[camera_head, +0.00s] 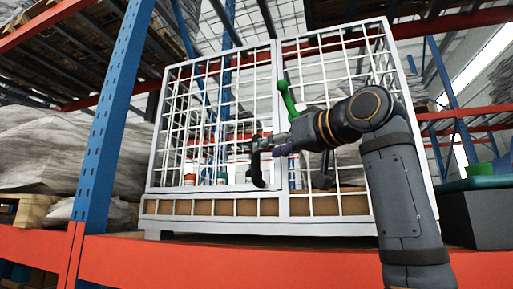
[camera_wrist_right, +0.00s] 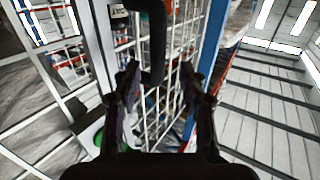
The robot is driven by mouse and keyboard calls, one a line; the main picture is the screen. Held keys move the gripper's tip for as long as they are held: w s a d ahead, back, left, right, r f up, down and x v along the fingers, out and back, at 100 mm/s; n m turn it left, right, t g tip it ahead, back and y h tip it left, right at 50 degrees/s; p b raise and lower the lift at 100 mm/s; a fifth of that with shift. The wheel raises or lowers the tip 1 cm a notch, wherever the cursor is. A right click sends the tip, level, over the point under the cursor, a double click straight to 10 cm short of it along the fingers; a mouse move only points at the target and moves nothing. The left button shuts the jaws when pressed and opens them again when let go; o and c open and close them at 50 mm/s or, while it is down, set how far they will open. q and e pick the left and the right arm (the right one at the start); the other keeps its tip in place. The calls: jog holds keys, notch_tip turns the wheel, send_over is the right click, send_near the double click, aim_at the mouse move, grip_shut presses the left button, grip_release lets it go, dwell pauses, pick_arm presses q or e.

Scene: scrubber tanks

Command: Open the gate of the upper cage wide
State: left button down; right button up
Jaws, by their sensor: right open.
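The upper cage (camera_head: 340,220) is a white wire-mesh box on the shelf. Its gate (camera_head: 215,195) is the left mesh panel in the head view; I cannot tell whether it stands slightly ajar. A black handle (camera_head: 257,170) is at the gate's right edge, and it also shows in the wrist view (camera_wrist_right: 156,40). A green lever (camera_head: 287,98) stands tilted upward on the middle post. My right gripper (camera_head: 268,147) is open at the handle. In the wrist view its fingers (camera_wrist_right: 158,78) lie either side of the handle's lower end; contact is unclear. My left gripper is out of view.
A blue rack upright (camera_head: 110,120) stands left of the cage. The orange shelf beam (camera_head: 180,262) runs below it. Bottles (camera_head: 222,178) stand inside the cage. A dark box (camera_head: 485,215) is at the right. Wrapped sacks (camera_head: 45,150) lie at the left.

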aim_at(259, 154)
jog(key=p+x, duration=0.2)
jog(key=x, duration=0.4)
jog(key=shift+w+d, duration=0.1)
jog(key=shift+d, duration=0.05)
jog(key=shift+w+a+f, duration=0.1)
jog(key=shift+w+a, duration=0.1)
jog(key=shift+s+d, duration=0.1)
jog(key=shift+s, duration=0.05)
jog(key=shift+c, duration=1.6)
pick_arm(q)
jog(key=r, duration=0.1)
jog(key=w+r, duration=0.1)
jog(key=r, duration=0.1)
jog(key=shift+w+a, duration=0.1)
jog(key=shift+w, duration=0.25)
pick_arm(e)
grip_shut()
